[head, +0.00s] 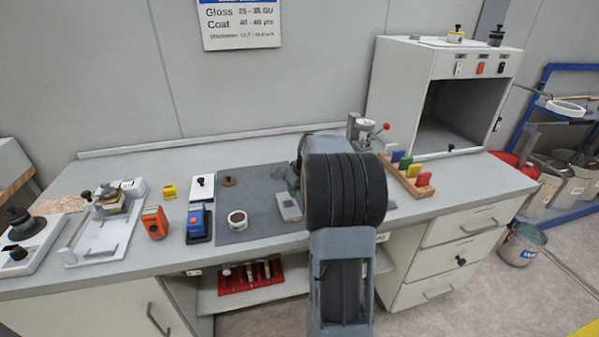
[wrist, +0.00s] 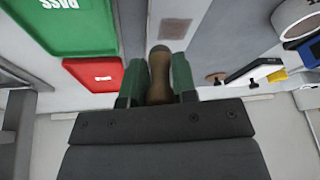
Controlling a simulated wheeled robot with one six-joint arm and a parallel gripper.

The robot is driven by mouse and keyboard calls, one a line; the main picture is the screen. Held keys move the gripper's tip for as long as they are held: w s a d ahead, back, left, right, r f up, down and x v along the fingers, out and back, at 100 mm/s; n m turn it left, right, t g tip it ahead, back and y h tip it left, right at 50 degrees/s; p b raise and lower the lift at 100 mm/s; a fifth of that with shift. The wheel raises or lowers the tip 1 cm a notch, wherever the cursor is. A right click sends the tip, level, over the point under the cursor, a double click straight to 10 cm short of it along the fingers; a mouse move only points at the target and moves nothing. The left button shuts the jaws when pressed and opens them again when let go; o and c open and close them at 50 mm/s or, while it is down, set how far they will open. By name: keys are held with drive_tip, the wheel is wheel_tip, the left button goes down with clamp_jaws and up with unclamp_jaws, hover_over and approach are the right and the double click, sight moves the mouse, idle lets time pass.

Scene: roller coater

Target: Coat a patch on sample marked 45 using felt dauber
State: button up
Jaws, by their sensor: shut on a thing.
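In the wrist view my gripper (wrist: 158,80) has its green fingers shut on a brown wooden handle (wrist: 160,72), apparently the felt dauber. Its felt end cannot be made out. Beyond the handle is a pale panel (wrist: 182,8) with a tan patch (wrist: 174,28); whether the dauber touches it cannot be told. In the head view a light sample panel with a grey area (head: 289,207) lies on the dark mat (head: 255,192), just left of my arm. No number on it is readable. A white cup of brown liquid (head: 237,218) stands on the mat. My arm hides the gripper in the head view.
A brown knobbed disc (head: 230,181) lies at the mat's back. Blue (head: 198,222) and orange (head: 154,222) devices stand left. A rack of coloured blocks (head: 407,178) and a press stand right of my arm. In the wrist view green (wrist: 70,25) and red (wrist: 95,75) pieces are close.

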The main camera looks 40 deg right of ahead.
drive_tip(key=shift+r+p, duration=1.7)
drive_tip(key=shift+r, duration=1.1)
drive_tip(key=shift+f, duration=0.1)
